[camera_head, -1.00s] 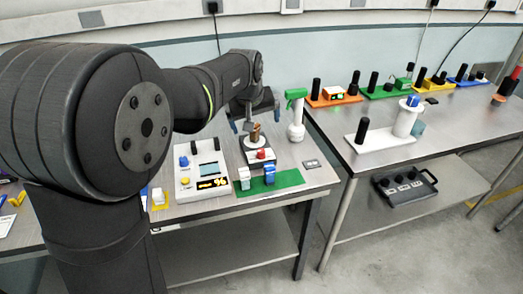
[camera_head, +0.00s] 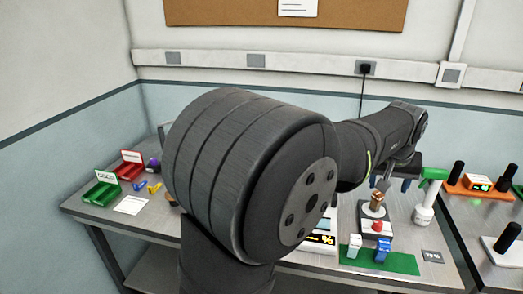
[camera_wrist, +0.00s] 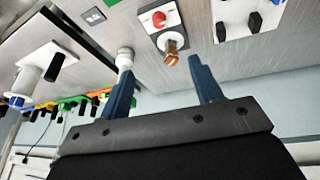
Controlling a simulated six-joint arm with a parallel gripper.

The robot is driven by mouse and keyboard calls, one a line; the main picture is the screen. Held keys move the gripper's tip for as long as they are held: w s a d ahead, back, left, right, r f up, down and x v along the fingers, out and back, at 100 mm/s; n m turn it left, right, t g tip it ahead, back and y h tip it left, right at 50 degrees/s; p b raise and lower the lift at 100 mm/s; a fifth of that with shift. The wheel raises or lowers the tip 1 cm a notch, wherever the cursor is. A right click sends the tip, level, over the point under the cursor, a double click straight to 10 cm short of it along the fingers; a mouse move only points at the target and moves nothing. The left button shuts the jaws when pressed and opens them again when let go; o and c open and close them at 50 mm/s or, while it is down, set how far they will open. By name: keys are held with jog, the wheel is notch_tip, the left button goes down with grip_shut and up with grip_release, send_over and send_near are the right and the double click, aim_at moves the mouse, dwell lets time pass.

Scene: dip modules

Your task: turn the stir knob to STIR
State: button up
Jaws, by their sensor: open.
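The likely stir knob is a red knob (camera_head: 377,226) on the front of a small black-and-white unit (camera_head: 366,211). In the wrist view, the red knob (camera_wrist: 159,18) sits at the top, left of middle. A copper-brown piece (camera_head: 376,200) stands on the unit's round top, and it also shows in the wrist view (camera_wrist: 171,48). My gripper (camera_wrist: 161,66) is open and empty, its blue fingers spread apart below the unit in the picture. In the head view my gripper (camera_head: 392,185) is above and behind the unit. The knob's markings are too small to read.
A green-topped spray bottle (camera_head: 425,200) stands right of the unit. A green mat (camera_head: 402,263) with small blue and white pieces lies in front. A panel with a yellow readout (camera_head: 322,239) is partly hidden by my arm. Green (camera_head: 103,193) and red (camera_head: 129,166) bins stand far left.

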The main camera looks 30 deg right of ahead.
aim_at(379, 222)
jog(key=shift+m+t, duration=0.3)
jog(key=shift+m, duration=0.4)
jog(key=f, duration=0.1)
jog(key=d+f, duration=0.1)
jog(key=f, duration=0.1)
jog(key=d+f, duration=0.1)
jog(key=shift+s+f, duration=0.15)
jog(key=shift+s, duration=0.1)
jog(key=shift+c, duration=0.5)
jog(key=x, duration=1.6)
jog(key=shift+w+f, duration=0.1)
jog(key=shift+f, duration=0.15)
jog(key=c, duration=1)
